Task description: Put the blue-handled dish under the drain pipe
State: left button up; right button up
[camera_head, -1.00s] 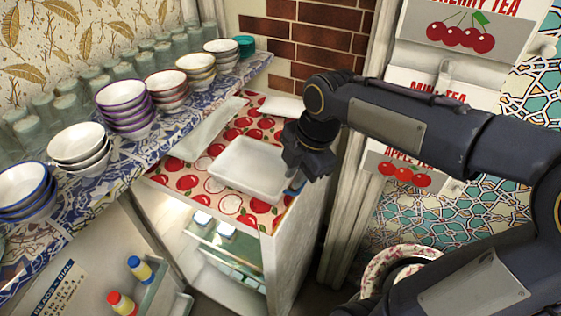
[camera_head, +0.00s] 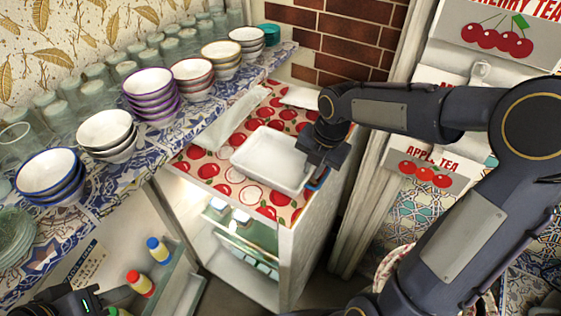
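A white rectangular dish (camera_head: 270,160) lies on the counter with the red apple-print top, near its right edge. A bit of blue handle (camera_head: 318,182) shows at the dish's right corner, partly covered by my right gripper (camera_head: 318,165). The gripper is over that corner, its fingers close to the handle. I cannot tell whether they are closed on it. Part of my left arm, dark with a green light, shows at the bottom left corner; its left gripper (camera_head: 80,302) is only partly visible there. No drain pipe can be made out.
A blue-tiled shelf (camera_head: 160,140) on the left carries stacked bowls (camera_head: 150,95) and glasses. A flat pale cloth-like strip (camera_head: 232,122) lies behind the dish. Tea boxes (camera_head: 425,165) hang at the right.

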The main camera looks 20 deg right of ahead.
jog(key=shift+c, duration=0.2)
grip_shut()
jog(key=shift+r, duration=0.5)
notch_tip(320, 180, up, 2)
jog(key=shift+r, duration=0.2)
jog(key=s+a+r+b, duration=0.1)
jog(key=s+a+r, duration=0.1)
jog(key=s+r, duration=0.2)
jog(key=s+a+r+b, duration=0.2)
jog(key=s+r, duration=0.3)
jog(key=s, duration=0.4)
jog(key=shift+a+r, duration=0.25)
jog(key=shift+a, duration=0.55)
